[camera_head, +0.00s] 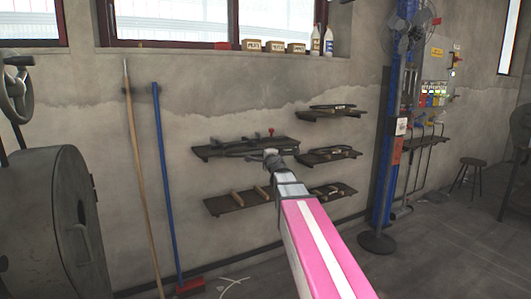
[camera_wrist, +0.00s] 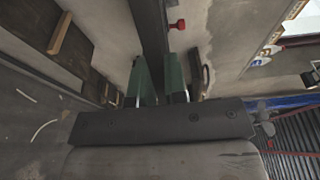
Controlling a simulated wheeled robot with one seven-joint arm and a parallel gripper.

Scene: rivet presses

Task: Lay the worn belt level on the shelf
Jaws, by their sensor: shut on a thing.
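My gripper (camera_head: 272,158) reaches the upper left wall shelf (camera_head: 205,152) at its front edge. In the wrist view, the green fingers of my gripper (camera_wrist: 158,62) are closed on a long dark strip (camera_wrist: 150,28), which I take for the worn belt. The strip runs out beyond the fingertips. In the head view it is hard to tell from the dark things on the shelf, and my wrist hides part of it. I cannot tell whether it touches the shelf or lies level.
A lower shelf (camera_head: 222,206) with wooden blocks is below. Several other loaded shelves (camera_head: 322,156) are to the right. A broom with a blue handle (camera_head: 164,180) and a wooden pole (camera_head: 138,160) lean at left.

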